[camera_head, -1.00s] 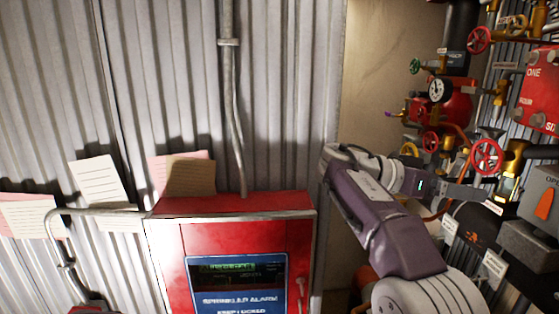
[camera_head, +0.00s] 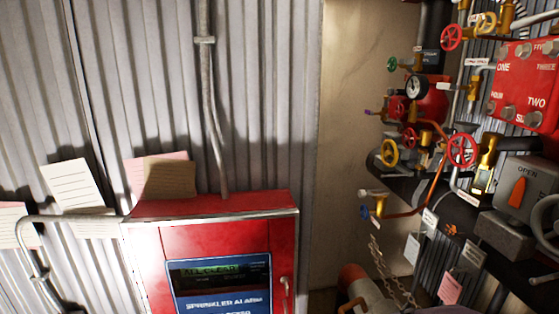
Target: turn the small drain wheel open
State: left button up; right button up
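Several small handwheels sit on the pipework at the right. They include a green wheel (camera_head: 393,64), a yellow wheel (camera_head: 389,152), a red wheel (camera_head: 461,150), a smaller red wheel (camera_head: 410,137), an upper red wheel (camera_head: 452,37) and a blue wheel (camera_head: 365,212) on a low side pipe. The tags are too small to read, so I cannot tell which is the drain wheel or whether it is open. Neither of my grippers is in view.
A red sprinkler alarm cabinet (camera_head: 212,240) stands on the corrugated wall at centre-left. A pressure gauge (camera_head: 416,87), a red numbered box (camera_head: 524,85), a grey box with an orange lever (camera_head: 518,190) and a hanging chain (camera_head: 385,265) crowd the right side.

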aim_at(408, 138)
jog(key=k+j+z, duration=0.1)
jog(key=z, duration=0.4)
jog(key=k+j+z, duration=0.15)
jog(key=z, duration=0.35)
